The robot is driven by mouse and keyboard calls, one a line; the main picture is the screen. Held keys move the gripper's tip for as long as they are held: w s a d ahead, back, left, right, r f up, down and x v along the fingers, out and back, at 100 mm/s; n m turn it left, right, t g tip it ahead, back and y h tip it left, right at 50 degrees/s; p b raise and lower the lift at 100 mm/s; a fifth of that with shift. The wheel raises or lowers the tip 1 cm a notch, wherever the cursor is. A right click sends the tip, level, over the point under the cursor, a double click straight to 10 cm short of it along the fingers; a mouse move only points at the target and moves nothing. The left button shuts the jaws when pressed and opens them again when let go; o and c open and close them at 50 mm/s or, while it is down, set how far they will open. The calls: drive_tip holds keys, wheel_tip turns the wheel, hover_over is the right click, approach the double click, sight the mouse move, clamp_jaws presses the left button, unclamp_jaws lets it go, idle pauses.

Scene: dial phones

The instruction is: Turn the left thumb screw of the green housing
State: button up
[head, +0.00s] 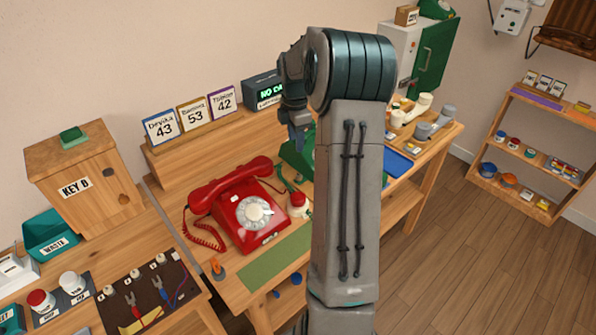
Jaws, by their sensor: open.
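The green housing (291,156) stands on the wooden table behind my arm, and only its left part shows. Its left thumb screw is too small or hidden to make out. My gripper (298,140) hangs from the end of my arm just above the green housing, pointing down. It is open, with nothing seen between its fingers. I cannot tell whether its fingertips touch the housing.
A red dial phone (243,212) with a coiled cord sits left of the housing. Name cards (192,113) and a dark display box (264,92) stand on the shelf behind. A green mat (272,262) lies in front.

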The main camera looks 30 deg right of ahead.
sight(299, 175)
drive_tip(key=shift+n, duration=0.3)
drive_tip(key=f, duration=0.5)
drive_tip(key=d+f, duration=0.1)
drive_tip(key=f, duration=0.4)
drive_tip(key=f+p, duration=0.1)
drive_tip(key=f, duration=0.3)
drive_tip(key=shift+w+d+f, duration=0.2)
drive_tip(key=shift+d+f, duration=0.05)
drive_tip(key=shift+f, duration=0.15)
clamp_jaws()
